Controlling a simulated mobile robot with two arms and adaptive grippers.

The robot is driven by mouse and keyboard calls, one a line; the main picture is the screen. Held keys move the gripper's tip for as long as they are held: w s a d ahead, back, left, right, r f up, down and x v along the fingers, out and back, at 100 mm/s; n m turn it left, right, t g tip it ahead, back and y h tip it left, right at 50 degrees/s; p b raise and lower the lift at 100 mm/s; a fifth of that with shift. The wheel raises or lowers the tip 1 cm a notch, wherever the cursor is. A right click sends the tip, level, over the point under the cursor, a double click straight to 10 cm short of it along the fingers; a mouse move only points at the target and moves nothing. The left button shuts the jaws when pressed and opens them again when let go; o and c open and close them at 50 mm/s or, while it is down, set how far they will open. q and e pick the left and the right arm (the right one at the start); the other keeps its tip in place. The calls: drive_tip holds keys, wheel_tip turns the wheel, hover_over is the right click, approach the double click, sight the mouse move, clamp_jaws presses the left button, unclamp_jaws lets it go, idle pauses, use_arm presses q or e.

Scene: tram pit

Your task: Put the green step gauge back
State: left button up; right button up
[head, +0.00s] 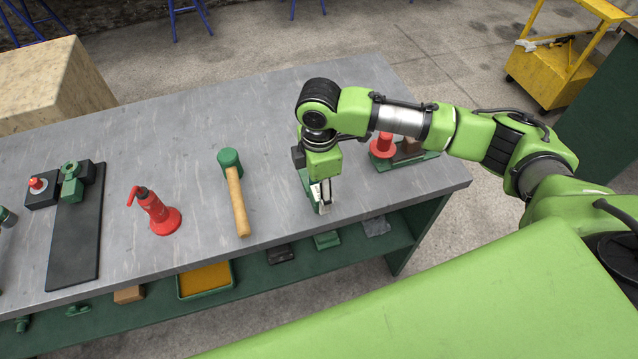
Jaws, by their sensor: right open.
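My right gripper (324,203) points down at the front right part of the grey workbench, its jaws open. A narrow green piece (307,186), possibly the step gauge, shows right beside its fingers, low at the bench top. The gripper partly covers it, and I cannot tell whether they touch. Another green, blocky part (72,186) is at the far left, by the top end of a black mat; I cannot tell whether it is a gauge. My left gripper is not in view.
On the workbench (275,110) are a green-headed mallet (238,200), a red bottle-like tool (158,215) and the black mat (75,245). A green tray (425,157) with a red part (382,146) stands behind my gripper. The lower shelf (345,252) holds several items. The back middle is clear.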

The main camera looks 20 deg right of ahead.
drive_tip(key=shift+f+b, duration=0.15)
drive_tip(key=shift+b, duration=0.45)
drive_tip(key=r, duration=0.1)
drive_tip(key=r+b, duration=0.1)
drive_tip(key=r, duration=0.1)
drive_tip(key=r+b, duration=0.1)
drive_tip(key=shift+w+r, duration=0.15)
drive_tip(key=shift+w, duration=0.15)
wheel_tip(320, 180, up, 10)
drive_tip(key=shift+b, duration=0.4)
drive_tip(key=shift+s, duration=0.1)
